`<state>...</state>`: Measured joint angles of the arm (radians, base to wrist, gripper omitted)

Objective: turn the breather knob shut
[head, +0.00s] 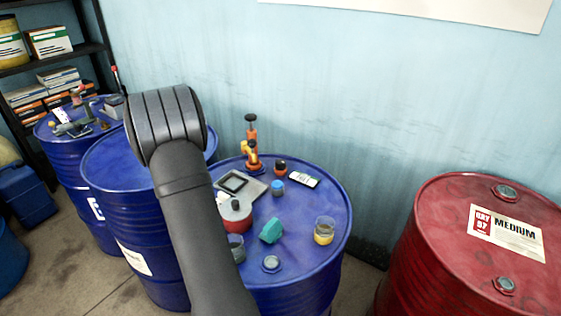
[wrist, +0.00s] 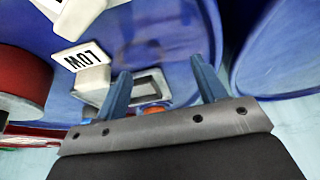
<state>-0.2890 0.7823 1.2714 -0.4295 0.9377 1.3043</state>
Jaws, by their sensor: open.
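My gripper (wrist: 160,66) shows in the wrist view with its two blue fingers apart and nothing held between them. In the head view it is hidden behind my arm. I cannot tell for certain which part is the breather knob. An orange and black knob-like piece (head: 280,167) and a small blue cap (head: 277,187) sit on the near blue drum (head: 325,190). In the wrist view, a small orange piece (wrist: 153,109) shows between the finger bases, partly hidden by the gripper body. A grey framed plate (wrist: 150,85) lies behind the fingers.
The near drum also bears an orange hand pump (head: 251,145), a red can (head: 236,217), a teal block (head: 271,231) and a glass of yellow liquid (head: 324,231). A red drum (head: 450,230) stands at right.

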